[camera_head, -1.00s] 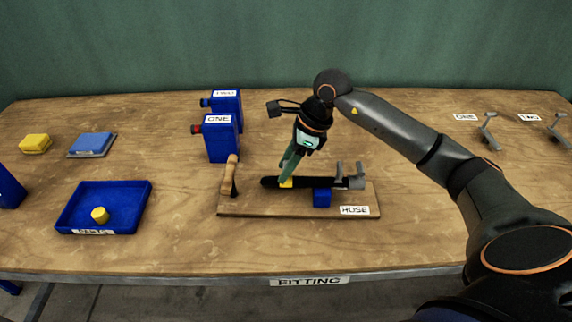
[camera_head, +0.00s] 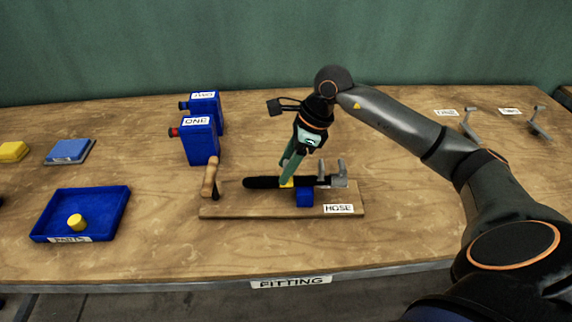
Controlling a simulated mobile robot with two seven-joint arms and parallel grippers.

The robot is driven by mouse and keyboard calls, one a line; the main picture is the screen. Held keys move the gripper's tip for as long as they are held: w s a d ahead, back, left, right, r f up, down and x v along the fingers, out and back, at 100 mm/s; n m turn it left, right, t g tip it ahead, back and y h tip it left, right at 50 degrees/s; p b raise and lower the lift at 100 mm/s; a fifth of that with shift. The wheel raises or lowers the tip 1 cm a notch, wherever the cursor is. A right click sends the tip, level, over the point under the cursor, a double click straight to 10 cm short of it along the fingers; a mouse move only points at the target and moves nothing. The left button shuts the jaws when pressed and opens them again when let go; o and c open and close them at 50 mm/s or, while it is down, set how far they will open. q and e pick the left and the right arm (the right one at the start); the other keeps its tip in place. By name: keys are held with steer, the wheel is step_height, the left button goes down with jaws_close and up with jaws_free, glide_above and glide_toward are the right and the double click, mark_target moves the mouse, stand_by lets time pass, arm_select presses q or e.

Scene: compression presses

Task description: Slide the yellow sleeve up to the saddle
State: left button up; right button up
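The yellow sleeve (camera_head: 287,184) sits around the black hose (camera_head: 262,183), partly hidden by green fingers. The hose lies level above a wooden board labelled HOSE (camera_head: 240,211). The blue saddle block (camera_head: 304,198) is under the hose, just right of the sleeve; a small gap or contact between them is hard to tell. My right gripper (camera_head: 288,177) comes down from above, tilted, with its fingertips at the sleeve. It appears shut on the sleeve. My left gripper is out of view.
A wooden-handled lever (camera_head: 210,178) stands at the board's left end, and grey upright brackets (camera_head: 341,170) at its right. Blue boxes marked ONE (camera_head: 200,146) and TWO (camera_head: 207,108) stand behind. A blue parts tray (camera_head: 113,212) with a yellow piece (camera_head: 76,222) is at left.

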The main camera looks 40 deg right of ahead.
steer(key=shift+o, duration=1.4)
steer(key=v, duration=1.2)
steer(key=shift+r, duration=0.25)
steer(key=shift+d, duration=0.1)
